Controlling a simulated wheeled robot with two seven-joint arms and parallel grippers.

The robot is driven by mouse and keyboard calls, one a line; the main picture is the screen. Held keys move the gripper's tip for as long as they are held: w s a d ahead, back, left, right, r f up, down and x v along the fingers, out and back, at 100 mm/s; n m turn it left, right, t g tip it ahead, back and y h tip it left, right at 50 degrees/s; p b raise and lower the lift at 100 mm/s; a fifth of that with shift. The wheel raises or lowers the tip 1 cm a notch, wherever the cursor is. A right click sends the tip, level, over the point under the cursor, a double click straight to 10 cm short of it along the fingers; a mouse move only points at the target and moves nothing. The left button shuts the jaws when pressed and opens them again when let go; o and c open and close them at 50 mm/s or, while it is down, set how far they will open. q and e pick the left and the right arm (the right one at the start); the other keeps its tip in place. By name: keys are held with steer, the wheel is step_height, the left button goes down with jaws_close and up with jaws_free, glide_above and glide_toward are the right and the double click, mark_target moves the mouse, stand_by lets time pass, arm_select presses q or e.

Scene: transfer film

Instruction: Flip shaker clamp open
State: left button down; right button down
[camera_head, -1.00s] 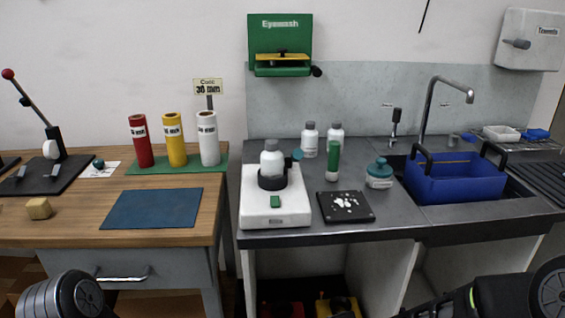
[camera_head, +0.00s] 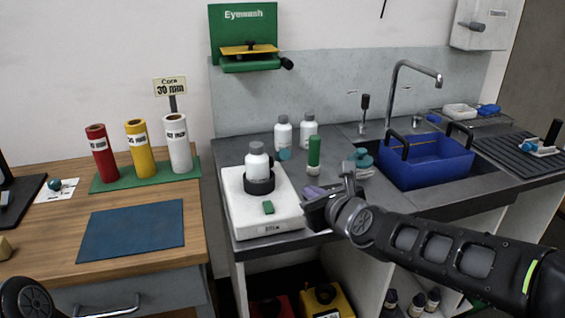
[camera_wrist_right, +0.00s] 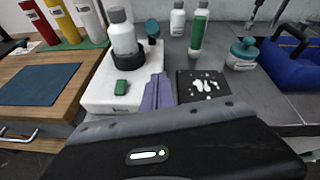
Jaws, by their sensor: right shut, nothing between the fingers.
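The white shaker (camera_head: 240,212) stands on the grey counter. A white bottle (camera_head: 257,163) with a grey cap stands upright in its black ring clamp (camera_head: 260,187). A teal knob (camera_head: 284,154) shows just right of the bottle; in the right wrist view the knob (camera_wrist_right: 152,27) sits on a short dark stem beside the ring. A green button (camera_head: 268,208) is on the shaker's front. My right gripper (camera_head: 312,191) is just right of the shaker, apart from the clamp. Its purple fingers (camera_wrist_right: 158,92) are shut and empty. My left gripper is out of view.
A black speckled plate (camera_wrist_right: 203,84) lies right of the fingers. A green-capped tube (camera_head: 314,152), white bottles (camera_head: 283,134) and a teal-lidded jar (camera_wrist_right: 242,52) stand behind. A blue basket (camera_head: 425,163) is at the sink. A blue mat (camera_head: 132,230) lies on the wooden bench.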

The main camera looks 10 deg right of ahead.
mark_target(297, 195)
steer(key=shift+s+r, duration=0.1)
stand_by(0.3)
steer(key=p+x, duration=0.3)
steer(key=x, duration=0.6)
steer(key=w+r+p, duration=0.1)
steer(key=w+a+r+p, duration=0.1)
steer(key=w+r+p, duration=0.1)
steer(key=shift+w+f, duration=0.1)
steer(key=shift+w, duration=0.05)
